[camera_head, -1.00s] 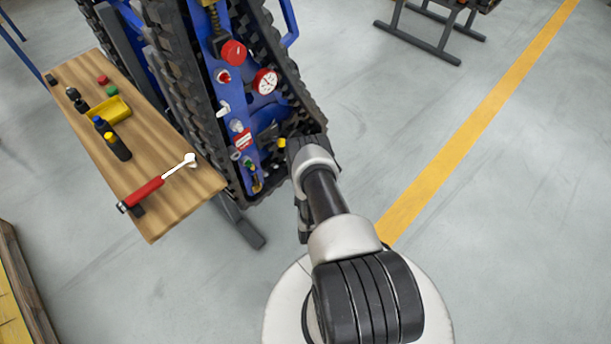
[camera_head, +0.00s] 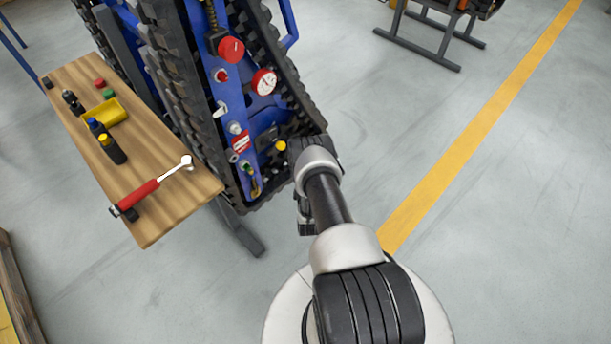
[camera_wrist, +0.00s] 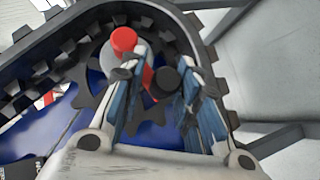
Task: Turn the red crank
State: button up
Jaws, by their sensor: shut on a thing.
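The red crank (camera_wrist: 124,39) shows in the wrist view at the upper middle, with a round red end over a grey disc. Its short red arm runs down to the right to a black knob (camera_wrist: 163,82). My gripper (camera_wrist: 160,78) has one finger on each side of the black knob and is shut on the crank there. The fingers hide part of the crank's arm. In the head view, my wrist covers the crank and fingertips at the lower end of the blue tracked carrier (camera_head: 262,122).
A dark toothed track (camera_wrist: 172,25) curves around the crank, close to my fingers. In the head view, a wooden bench (camera_head: 190,205) with a red-handled ratchet (camera_head: 145,190) and a yellow tray (camera_head: 112,112) stands left.

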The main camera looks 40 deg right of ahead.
jog(key=shift+s+a+f, duration=0.1)
jog(key=shift+a+f, duration=0.05)
grip_shut()
jog(key=shift+a+p, duration=0.15)
jog(key=shift+p, duration=0.25)
dwell(0.5)
